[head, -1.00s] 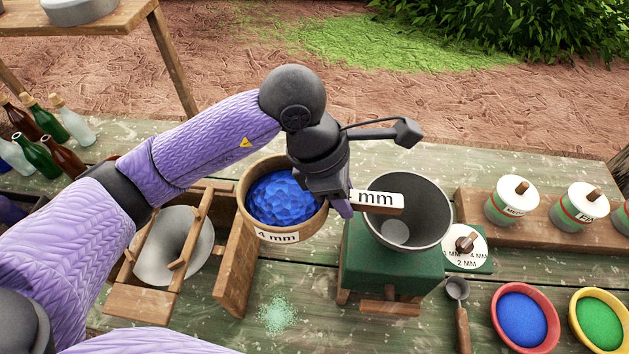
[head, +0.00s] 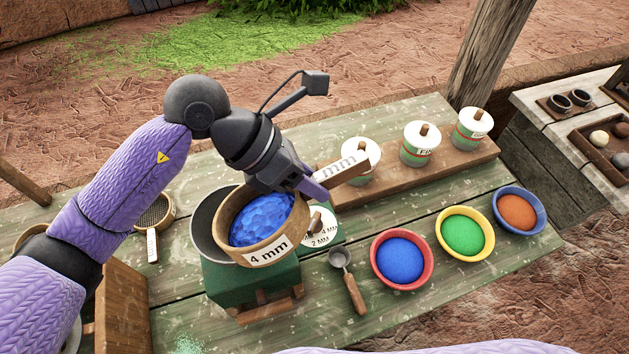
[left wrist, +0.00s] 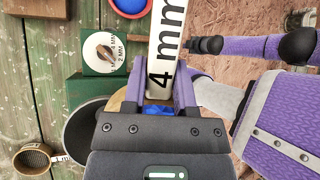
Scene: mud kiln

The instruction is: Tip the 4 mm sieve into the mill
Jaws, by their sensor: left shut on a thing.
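The 4 mm sieve (head: 268,252) is a round wooden sieve with a labelled rim and a labelled handle (head: 342,168). It holds a mound of blue lumps (head: 262,222). My left gripper (head: 314,187) is shut on the handle, also seen in the left wrist view (left wrist: 166,60). The green mill (head: 250,285) has a grey hopper (head: 203,228). The sieve hangs over the hopper's right part and hides much of it; it leans slightly toward me with the lumps still inside. My right gripper (left wrist: 203,45) is small in the left wrist view, its jaws unclear.
A dial plate (head: 322,230) sits right of the mill. A scoop (head: 347,280) and red, yellow and blue bowls of powder (head: 464,236) lie further right. Lidded jars (head: 420,145) stand on a plank behind. Another small sieve (head: 152,212) lies left of the mill.

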